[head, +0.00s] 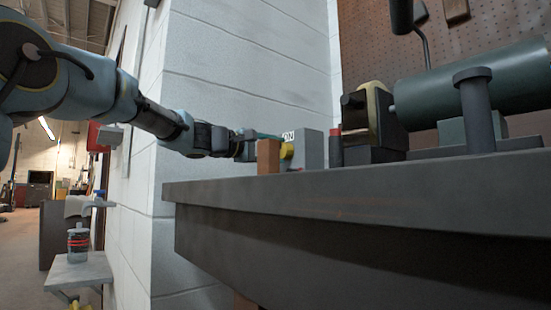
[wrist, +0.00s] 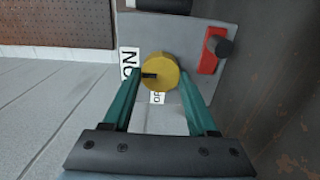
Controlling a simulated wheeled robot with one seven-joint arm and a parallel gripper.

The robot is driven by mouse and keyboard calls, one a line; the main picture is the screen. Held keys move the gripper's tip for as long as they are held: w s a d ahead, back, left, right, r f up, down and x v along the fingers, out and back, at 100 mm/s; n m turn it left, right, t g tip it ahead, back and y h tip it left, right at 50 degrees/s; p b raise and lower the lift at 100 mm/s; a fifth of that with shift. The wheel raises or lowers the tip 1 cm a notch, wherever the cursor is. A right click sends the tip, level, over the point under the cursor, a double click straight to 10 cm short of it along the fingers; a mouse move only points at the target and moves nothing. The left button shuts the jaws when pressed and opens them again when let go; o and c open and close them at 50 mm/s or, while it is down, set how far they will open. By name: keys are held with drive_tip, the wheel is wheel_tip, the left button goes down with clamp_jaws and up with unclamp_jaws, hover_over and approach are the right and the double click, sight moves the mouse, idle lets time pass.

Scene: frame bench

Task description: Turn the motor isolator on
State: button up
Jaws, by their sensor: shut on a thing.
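The motor isolator is a grey box (head: 311,149) on the bench top; its grey face (wrist: 200,24) shows in the wrist view. On it is a round yellow knob (wrist: 163,66), also partly visible in the head view (head: 287,151). The knob's black mark (wrist: 148,75) points left, toward the ON label (wrist: 128,63). A second label (wrist: 157,98), partly hidden and reading "OF", lies below the knob. My gripper (wrist: 160,74) is shut on the knob, one teal finger on each side. In the head view, my gripper (head: 270,136) reaches in from the left.
A wooden block (head: 268,157) stands in front of the isolator. A red-topped dark cylinder (head: 335,148) and a green motor (head: 440,88) stand to its right on the dark bench (head: 370,195). The wrist view shows a red plate with a dark handle (wrist: 210,52) near the knob.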

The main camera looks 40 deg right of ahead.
drive_tip(key=shift+s, duration=0.1)
idle(0.3)
drive_tip(key=o, duration=1.4)
drive_tip(key=shift+c, duration=0.2)
drive_tip(key=a, duration=1)
drive_tip(key=shift+w+a, duration=0.35)
